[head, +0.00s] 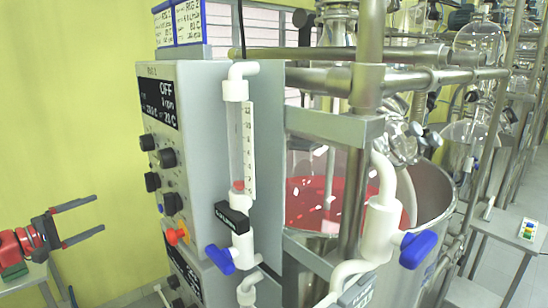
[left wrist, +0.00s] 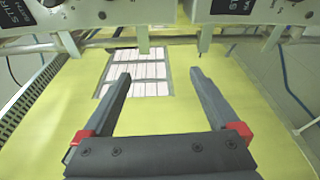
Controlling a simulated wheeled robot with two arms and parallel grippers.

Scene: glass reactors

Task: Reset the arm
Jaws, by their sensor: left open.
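My left gripper (head: 100,213) is at the left of the head view, in front of the yellow wall. Its two dark fingers point right, toward the grey control box (head: 155,150), with a gap between them and the box. The gripper is open and empty. In the left wrist view my left gripper (left wrist: 160,75) shows its two fingers spread apart with nothing between them. My right gripper is in neither view.
The control box carries knobs, an orange-red switch (head: 177,235) and a flow meter with a blue valve handle (head: 220,259). A steel vessel (head: 432,200) with red contents stands to its right among metal pipes. A window (left wrist: 135,74) shows in the left wrist view.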

